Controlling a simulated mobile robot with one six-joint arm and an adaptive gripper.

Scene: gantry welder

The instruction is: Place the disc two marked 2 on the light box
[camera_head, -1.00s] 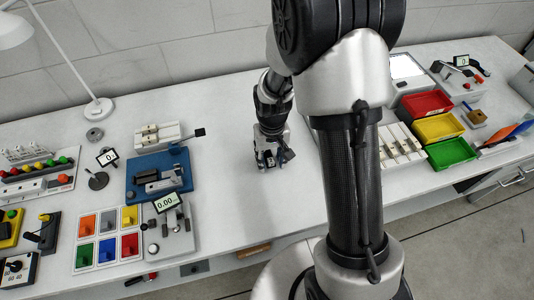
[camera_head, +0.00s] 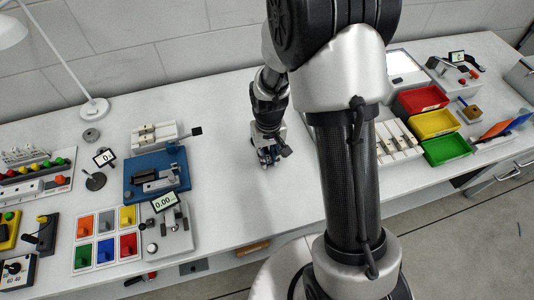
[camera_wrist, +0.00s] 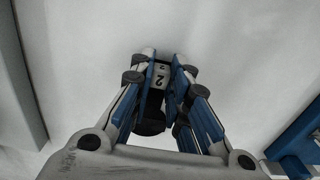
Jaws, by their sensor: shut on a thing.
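My gripper (camera_head: 267,155) is over the bare middle of the bench in the head view. In the wrist view my gripper (camera_wrist: 163,68) has its blue-padded fingers closed on a small dark piece with a pale label marked 2, the disc two (camera_wrist: 160,80). The fingers cover its sides, so its full outline is hidden. The disc cannot be made out in the head view. The light box (camera_head: 403,66), a bright white panel in a grey frame, lies at the back right, well apart from my gripper and partly behind my arm.
Red (camera_head: 420,100), yellow (camera_head: 434,123) and green (camera_head: 447,149) bins stand in front of the light box. A white slotted rack (camera_head: 398,141) is beside them. A blue fixture (camera_head: 157,178) sits left of my gripper. The bench between is clear.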

